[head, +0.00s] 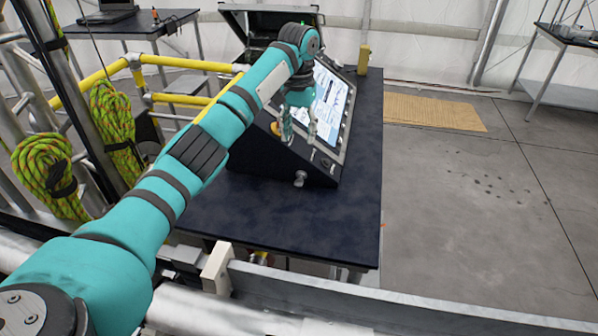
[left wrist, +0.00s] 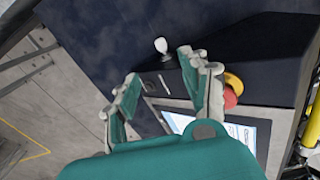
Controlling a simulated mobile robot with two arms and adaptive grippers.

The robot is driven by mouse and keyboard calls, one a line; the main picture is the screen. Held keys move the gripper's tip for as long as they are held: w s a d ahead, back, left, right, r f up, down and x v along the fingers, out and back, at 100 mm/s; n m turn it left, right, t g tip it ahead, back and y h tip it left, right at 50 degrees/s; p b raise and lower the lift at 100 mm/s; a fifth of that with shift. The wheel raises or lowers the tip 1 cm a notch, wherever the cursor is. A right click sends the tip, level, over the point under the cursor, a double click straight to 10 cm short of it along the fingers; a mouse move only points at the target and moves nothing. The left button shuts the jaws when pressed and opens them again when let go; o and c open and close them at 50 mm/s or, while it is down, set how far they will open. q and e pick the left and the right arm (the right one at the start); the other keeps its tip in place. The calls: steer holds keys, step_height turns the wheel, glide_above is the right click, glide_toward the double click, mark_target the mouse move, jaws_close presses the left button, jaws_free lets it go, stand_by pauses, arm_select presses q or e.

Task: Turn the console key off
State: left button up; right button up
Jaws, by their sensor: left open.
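The console (head: 290,160) is a black sloped box with a lit screen (head: 330,105), standing on a dark table. A small silver key-like piece (head: 299,178) sticks out of its near side. What looks like the same piece shows pale in the left wrist view (left wrist: 161,46), just beyond the fingertips. Its turn position is too small to tell. My left gripper (head: 299,134) is open and points down over the near end of the console. In the left wrist view its fingers (left wrist: 160,68) are spread and empty, apart from the key-like piece. My right gripper does not show.
A red and yellow stop button (left wrist: 231,92) sits beside one left finger. The dark table (head: 340,222) is bare in front of the console. An open black case (head: 262,20) stands behind it. Yellow rails (head: 190,62) and rope coils (head: 112,115) are at left.

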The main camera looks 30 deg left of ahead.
mark_target(299, 183)
arm_select(q)
step_height(299, 183, down, 14)
steer(key=p, duration=0.3)
steer(key=shift+f, duration=0.6)
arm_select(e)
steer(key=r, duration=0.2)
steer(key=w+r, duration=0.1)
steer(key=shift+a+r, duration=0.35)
arm_select(q)
jaws_close()
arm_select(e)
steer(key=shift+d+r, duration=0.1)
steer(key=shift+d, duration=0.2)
